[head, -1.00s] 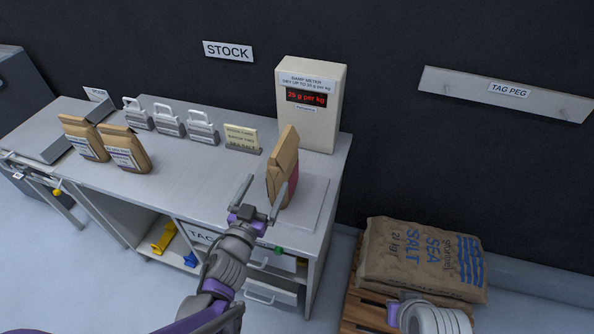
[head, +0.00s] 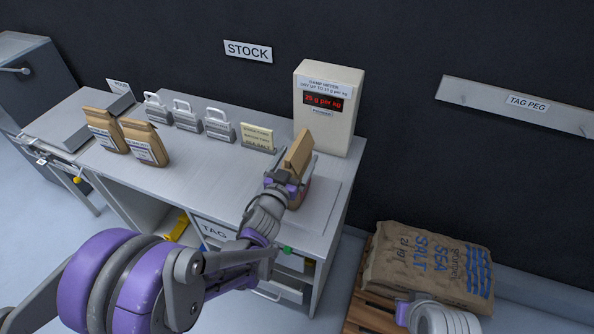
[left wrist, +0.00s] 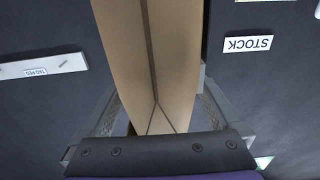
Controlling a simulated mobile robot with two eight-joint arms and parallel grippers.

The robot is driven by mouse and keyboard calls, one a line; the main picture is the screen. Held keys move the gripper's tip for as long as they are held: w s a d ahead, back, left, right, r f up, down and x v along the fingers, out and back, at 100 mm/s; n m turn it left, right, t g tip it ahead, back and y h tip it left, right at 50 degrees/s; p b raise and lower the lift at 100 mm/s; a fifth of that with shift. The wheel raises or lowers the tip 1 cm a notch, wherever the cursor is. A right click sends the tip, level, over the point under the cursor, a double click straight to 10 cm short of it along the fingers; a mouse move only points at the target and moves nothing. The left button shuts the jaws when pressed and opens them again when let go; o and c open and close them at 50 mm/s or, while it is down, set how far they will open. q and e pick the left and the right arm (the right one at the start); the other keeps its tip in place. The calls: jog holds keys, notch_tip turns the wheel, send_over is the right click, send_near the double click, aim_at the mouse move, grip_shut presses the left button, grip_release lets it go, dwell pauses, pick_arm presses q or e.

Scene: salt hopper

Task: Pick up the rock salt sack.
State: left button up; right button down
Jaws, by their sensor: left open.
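A brown paper sack (head: 299,150) with a folded top and a reddish lower part stands on the flat plate (head: 325,200) in front of the damp meter. Its label cannot be read from here, so I cannot tell whether it is the rock salt. My left gripper (head: 289,170) is open, with its fingers on either side of this sack's upper part. The left wrist view shows the sack (left wrist: 155,60) between the two fingers; firm contact is not visible. The gripper hides much of the sack's lower part in the head view.
The damp meter (head: 327,110) reads 25 g per kg, close behind the sack. A large sea salt sack (head: 428,262) lies on a pallet at right.

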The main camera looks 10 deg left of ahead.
pick_arm(q)
jog(key=shift+w, duration=0.25)
jog(key=shift+s, duration=0.15)
jog(key=shift+c, duration=0.8)
grip_shut()
jog(key=shift+r, duration=0.1)
